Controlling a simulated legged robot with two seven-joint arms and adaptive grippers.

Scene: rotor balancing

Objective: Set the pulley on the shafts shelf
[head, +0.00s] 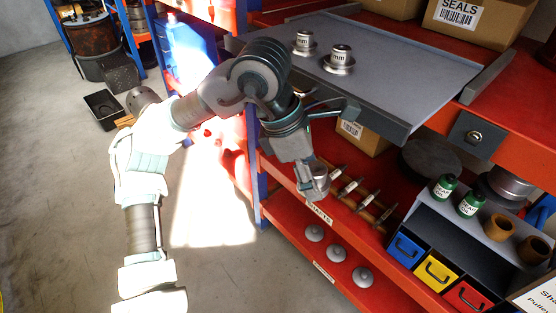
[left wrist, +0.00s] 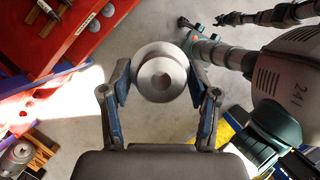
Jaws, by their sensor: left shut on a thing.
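In the head view my left gripper (head: 314,176) reaches down in front of the shafts shelf (head: 322,190) and is shut on a grey metal pulley (head: 319,184). In the left wrist view the pulley (left wrist: 160,72) shows as a round flanged disc with a central bore, between the two blue-padded fingers (left wrist: 158,90). Bare floor shows around it there, so the pulley appears to be out in front of the shelf edge; its height over the shelf is hard to tell. The shelf carries a SHAFTS label (head: 320,213).
Several shafts (head: 365,201) lie on the wooden rests of that shelf. Grey discs (head: 338,254) sit on the shelf below. Two labelled metal parts (head: 339,59) stand on the grey tray (head: 420,75) above. Coloured bins (head: 440,271) and green bottles (head: 470,203) are to the right.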

